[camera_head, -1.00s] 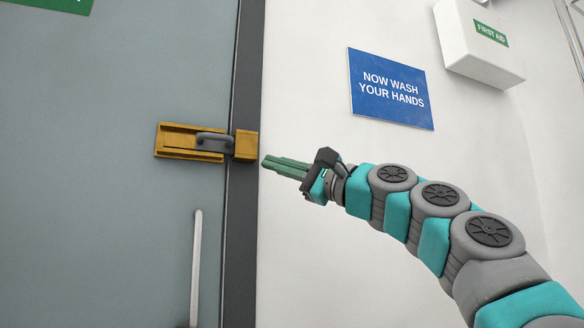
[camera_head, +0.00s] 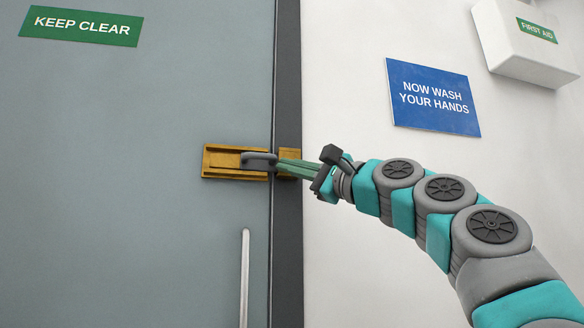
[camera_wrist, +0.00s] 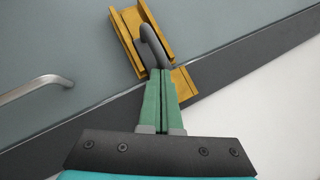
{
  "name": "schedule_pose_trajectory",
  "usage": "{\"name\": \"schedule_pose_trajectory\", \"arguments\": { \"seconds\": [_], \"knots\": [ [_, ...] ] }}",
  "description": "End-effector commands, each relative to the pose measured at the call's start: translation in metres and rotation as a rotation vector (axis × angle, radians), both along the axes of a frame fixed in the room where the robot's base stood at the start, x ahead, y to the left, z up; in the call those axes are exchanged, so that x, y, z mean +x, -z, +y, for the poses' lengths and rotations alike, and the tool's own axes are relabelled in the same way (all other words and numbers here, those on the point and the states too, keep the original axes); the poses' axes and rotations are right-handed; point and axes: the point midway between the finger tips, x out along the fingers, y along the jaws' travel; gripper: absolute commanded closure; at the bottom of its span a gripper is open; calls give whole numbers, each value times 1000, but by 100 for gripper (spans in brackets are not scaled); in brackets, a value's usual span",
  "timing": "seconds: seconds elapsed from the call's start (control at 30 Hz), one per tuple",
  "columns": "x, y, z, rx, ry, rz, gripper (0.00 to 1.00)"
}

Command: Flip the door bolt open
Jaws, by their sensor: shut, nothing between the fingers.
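The door bolt is a yellow housing (camera_head: 222,162) on the grey door, with a grey curved handle (camera_head: 258,158) at its right end. A yellow keeper block (camera_head: 289,155) sits on the dark door frame beside it. My gripper (camera_head: 279,168) is shut, its green fingers pointing left in front of the keeper, with the tips close to the handle. In the wrist view the shut fingers (camera_wrist: 160,75) reach the lower end of the bolt handle (camera_wrist: 152,42). I cannot tell whether they touch it. The fingers hide part of the keeper.
A vertical pull handle (camera_head: 245,280) is on the door below the bolt. The dark door frame (camera_head: 287,60) runs vertically. A blue sign (camera_head: 433,97) and a white first aid box (camera_head: 515,45) are on the white wall at right.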

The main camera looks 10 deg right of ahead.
Motion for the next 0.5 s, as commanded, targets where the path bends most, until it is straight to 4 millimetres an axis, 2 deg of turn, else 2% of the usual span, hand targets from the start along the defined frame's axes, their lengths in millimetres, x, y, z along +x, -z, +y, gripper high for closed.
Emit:
{"name": "schedule_pose_trajectory", "arguments": {
  "seconds": [0.27, 0.5],
  "knots": [
    [0, -2, 14, 0, -3, 1, 100],
    [-1, -3, 42, 1, -4, 1, 100]
  ]
}}
